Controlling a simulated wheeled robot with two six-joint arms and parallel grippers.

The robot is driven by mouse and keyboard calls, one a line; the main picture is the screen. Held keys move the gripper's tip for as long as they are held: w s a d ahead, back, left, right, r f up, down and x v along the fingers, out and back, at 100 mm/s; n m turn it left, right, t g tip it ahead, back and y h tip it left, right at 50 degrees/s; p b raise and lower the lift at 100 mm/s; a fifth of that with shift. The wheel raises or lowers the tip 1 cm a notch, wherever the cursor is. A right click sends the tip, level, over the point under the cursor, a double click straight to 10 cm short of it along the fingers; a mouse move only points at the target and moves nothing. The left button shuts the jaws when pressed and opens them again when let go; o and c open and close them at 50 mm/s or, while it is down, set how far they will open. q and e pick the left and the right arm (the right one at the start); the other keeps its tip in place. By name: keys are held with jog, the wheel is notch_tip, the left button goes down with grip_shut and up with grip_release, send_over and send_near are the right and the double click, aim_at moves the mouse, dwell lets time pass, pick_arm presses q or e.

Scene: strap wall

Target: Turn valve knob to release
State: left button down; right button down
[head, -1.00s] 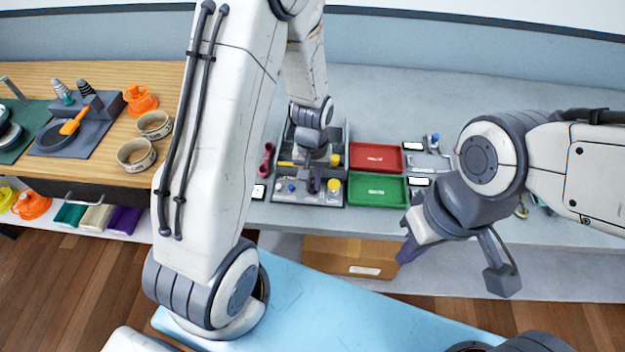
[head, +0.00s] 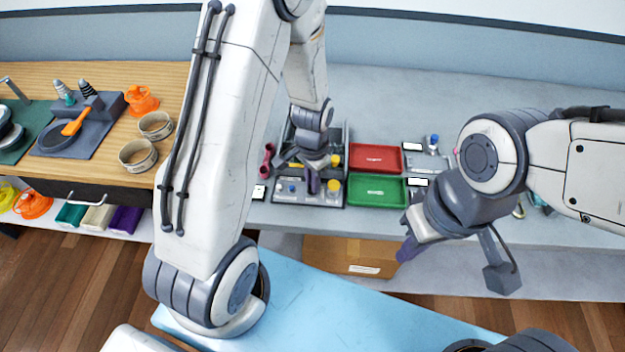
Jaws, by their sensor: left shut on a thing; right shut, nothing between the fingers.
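A grey panel (head: 280,200) with several small knobs and fittings lies on the grey bench. A yellow knob (head: 334,186) is at its right and a small blue one (head: 292,187) at its left. My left gripper (head: 313,187) points down over the panel between these two. It is shut on a small part there, which the fingers hide; I cannot tell the knob's shape or angle. My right gripper (head: 402,250) is shut and empty, in front of the bench edge, well away from the panel.
A red tray (head: 376,157) and a green tray (head: 378,191) lie right of the panel. A small fixture with a blue knob (head: 434,141) stands beyond them. A pink-red item (head: 266,160) is at the left. A cardboard box (head: 345,255) sits below the bench.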

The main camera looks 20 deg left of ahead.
pick_arm(q)
jog(key=m, duration=0.4)
jog(key=shift+m, duration=0.3)
jog(key=shift+m+p, duration=0.3)
jog(key=shift+m, duration=1.9)
jog(key=c, duration=0.9)
grip_release()
jog(key=shift+r, duration=0.15)
notch_tip(320, 180, up, 10)
jog(key=shift+r, duration=0.15)
jog(key=shift+d, duration=0.1)
